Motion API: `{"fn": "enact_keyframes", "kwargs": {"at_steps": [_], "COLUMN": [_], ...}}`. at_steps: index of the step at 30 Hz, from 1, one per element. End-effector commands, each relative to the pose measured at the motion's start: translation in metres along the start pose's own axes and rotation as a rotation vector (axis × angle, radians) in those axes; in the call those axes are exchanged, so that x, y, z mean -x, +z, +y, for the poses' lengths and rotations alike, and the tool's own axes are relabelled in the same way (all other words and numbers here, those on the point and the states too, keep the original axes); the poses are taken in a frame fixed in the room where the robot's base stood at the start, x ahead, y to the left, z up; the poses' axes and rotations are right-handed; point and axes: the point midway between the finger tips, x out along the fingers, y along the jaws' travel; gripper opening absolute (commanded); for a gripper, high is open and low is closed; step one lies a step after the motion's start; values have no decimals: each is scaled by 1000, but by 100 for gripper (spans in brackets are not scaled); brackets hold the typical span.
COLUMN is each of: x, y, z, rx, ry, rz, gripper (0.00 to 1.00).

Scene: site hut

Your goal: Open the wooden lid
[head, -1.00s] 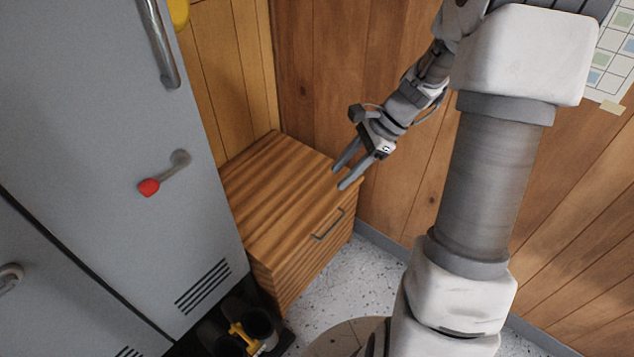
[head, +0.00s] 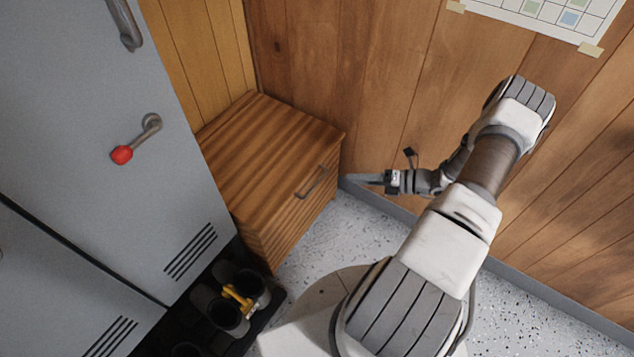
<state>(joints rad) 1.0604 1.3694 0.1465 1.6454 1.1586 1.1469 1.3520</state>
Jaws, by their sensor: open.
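The wooden lid (head: 268,150) is the flat striped top of a wooden chest (head: 290,226) in the corner. It lies closed on the chest. A dark bar handle (head: 312,182) sits at its front edge. My gripper (head: 350,178) is to the right of the chest, pointing left, with its fingers close to the chest's right front side. It is open and holds nothing. I cannot tell whether the fingertips touch the chest.
A grey metal locker (head: 90,130) with a red-tipped lever (head: 122,154) stands close on the left. Dark boots (head: 228,312) sit on a black tray below it. Wood-panelled walls (head: 390,80) close off the back and right. Speckled floor lies free before the chest.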

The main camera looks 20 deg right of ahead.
Motion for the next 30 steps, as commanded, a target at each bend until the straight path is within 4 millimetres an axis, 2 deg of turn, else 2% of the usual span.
{"fn": "enact_keyframes", "kwargs": {"at_steps": [1,6,12,17,20,30], "x": [0,-1,-2,-6,-16,-83], "y": [-9,-30,-46,-48,-46,-26], "z": [-15,-52,-76,-81,-82,-82], "rx": [-75,-291,-440,-478,-479,-476], "ry": [9,39,65,73,76,74], "rz": [-46,-182,-279,-303,-303,-299], "gripper": [45,45,45,45,45,45]}}
